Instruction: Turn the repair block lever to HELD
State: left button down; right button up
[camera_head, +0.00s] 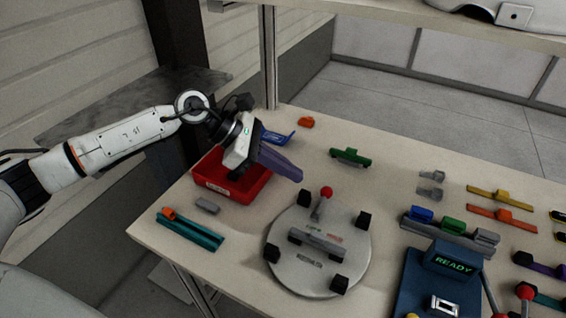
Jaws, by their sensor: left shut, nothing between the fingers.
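A round grey plate (300,274) lies on the table with several black blocks around its rim and a grey bar (317,243) across it. A lever with a red ball knob (326,192) stands at its far edge, by small green and red markings too small to read. I cannot tell for sure that this is the repair block. My left gripper (240,171) is shut over the red tray, apart from and left of the lever. A purple piece (281,164) shows beside it; where it rests is unclear. My right gripper is not in view.
The red tray (207,187) stands at the left edge, with a teal rail (190,232) in front. A blue READY box (450,259) and another red-knobbed lever (526,292) stand at the right. Coloured parts lie behind. Table around the green part (350,156) is mostly free.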

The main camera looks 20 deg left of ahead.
aim_at(322, 191)
pick_arm(q)
jog(key=x, duration=0.5)
jog(key=shift+w+d+f+p, duration=0.15)
jog(key=shift+d+f+p, duration=0.05)
jog(key=shift+d+p, duration=0.1)
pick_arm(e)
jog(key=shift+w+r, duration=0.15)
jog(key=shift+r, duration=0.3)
pick_arm(q)
jog(key=shift+a, duration=0.1)
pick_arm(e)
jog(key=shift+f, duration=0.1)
